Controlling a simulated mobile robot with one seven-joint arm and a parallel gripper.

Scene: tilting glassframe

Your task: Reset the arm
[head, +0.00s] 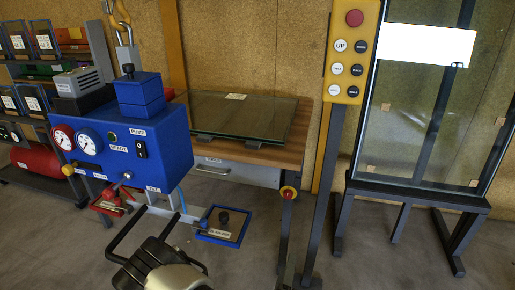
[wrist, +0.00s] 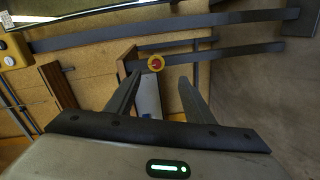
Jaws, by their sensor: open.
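My gripper (head: 162,213) is at the bottom left of the head view, in front of the blue pump box (head: 135,140) and low over the floor. Its two dark fingers are apart, with nothing between them. In the wrist view my gripper (wrist: 159,78) also shows spread and empty.
A wooden table (head: 295,135) carries a glass pane (head: 235,114). A yellow button panel (head: 351,60) stands on a post. A framed glass sheet (head: 412,110) on a dark stand is at right. Shelves (head: 35,110) stand at left. Floor shows at the bottom middle.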

